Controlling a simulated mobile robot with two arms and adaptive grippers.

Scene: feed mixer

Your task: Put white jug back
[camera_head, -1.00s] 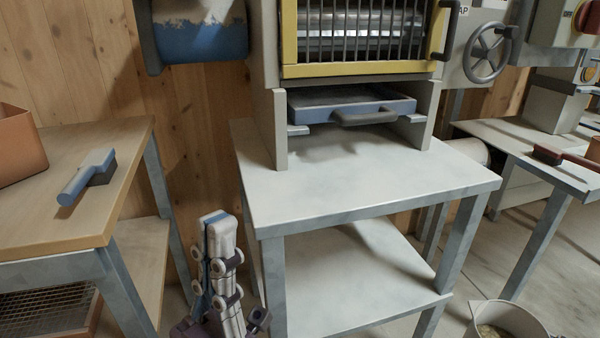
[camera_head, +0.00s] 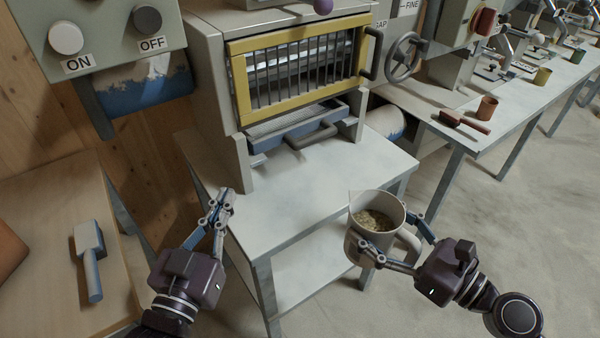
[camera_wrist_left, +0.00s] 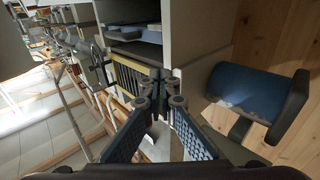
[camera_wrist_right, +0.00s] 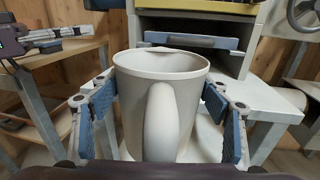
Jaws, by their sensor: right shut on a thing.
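The white jug (camera_head: 364,246) is upright with a grainy brownish feed (camera_head: 375,220) inside. My right gripper (camera_head: 400,250) is shut on the jug, a finger on each side of its body. In the right wrist view the jug (camera_wrist_right: 138,92) shows its handle facing my wrist, between the blue finger pads. In the head view the jug is at the front right corner of the white table (camera_head: 300,190); its height above the table is hard to tell. My left gripper (camera_head: 222,205) is empty, its fingertips together, by the table's left edge.
The mill with a yellow-framed grille (camera_head: 300,70) and blue tray (camera_head: 295,128) stands at the table's back. A wooden bench with a blue-handled brush (camera_head: 90,250) is left. A long bench with a reddish cup (camera_head: 487,107) and brush (camera_head: 465,121) is right. The table's front top is clear.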

